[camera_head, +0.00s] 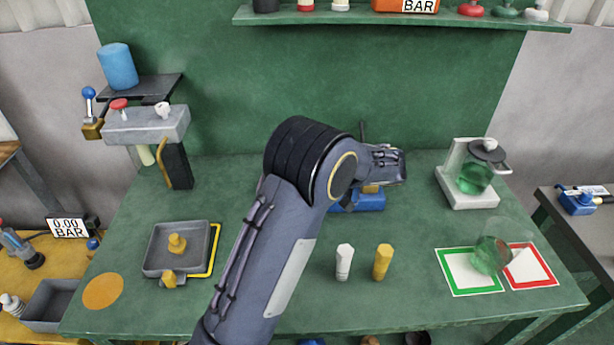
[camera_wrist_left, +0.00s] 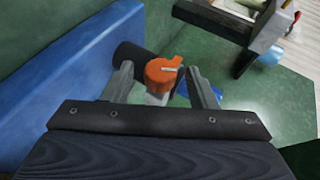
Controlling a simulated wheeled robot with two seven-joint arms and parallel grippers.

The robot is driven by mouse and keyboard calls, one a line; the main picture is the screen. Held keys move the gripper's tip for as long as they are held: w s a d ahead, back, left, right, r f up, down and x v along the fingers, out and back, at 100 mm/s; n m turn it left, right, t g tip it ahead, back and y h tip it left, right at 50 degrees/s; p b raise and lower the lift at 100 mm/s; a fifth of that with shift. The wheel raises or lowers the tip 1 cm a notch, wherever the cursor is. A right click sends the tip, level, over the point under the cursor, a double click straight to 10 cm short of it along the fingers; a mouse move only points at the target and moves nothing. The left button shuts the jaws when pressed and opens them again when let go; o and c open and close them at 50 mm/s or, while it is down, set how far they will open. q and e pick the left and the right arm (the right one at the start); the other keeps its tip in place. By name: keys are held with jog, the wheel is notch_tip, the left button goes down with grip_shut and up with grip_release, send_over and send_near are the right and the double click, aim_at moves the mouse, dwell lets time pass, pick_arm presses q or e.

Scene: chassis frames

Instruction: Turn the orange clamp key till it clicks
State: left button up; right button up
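The orange clamp key (camera_wrist_left: 162,71) shows in the left wrist view as a rounded knob with a pale mark on top, above a light grey stem. My left gripper (camera_wrist_left: 157,76) has its two fingers apart, one on each side of the key, with a visible gap on the left; contact on the right cannot be told. A blue body (camera_wrist_left: 70,80) fills the left of that view, with a dark cylinder (camera_wrist_left: 134,58) beside the key. In the head view my left arm hides the key, and a blue base (camera_head: 368,203) shows below my wrist. My right gripper is not in view.
A white and a yellow peg (camera_head: 382,262) stand in front of the blue base. A grey tray (camera_head: 160,262) is at left, a grey fixture (camera_head: 145,125) behind it. A flask stand (camera_head: 470,200) and green- and red-bordered mats (camera_head: 470,288) are at right.

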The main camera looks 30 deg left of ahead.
pick_arm(q)
jog(key=b+v, duration=0.1)
jog(key=v, duration=0.6)
jog(key=shift+d+r, duration=0.2)
jog(key=shift+d, duration=0.15)
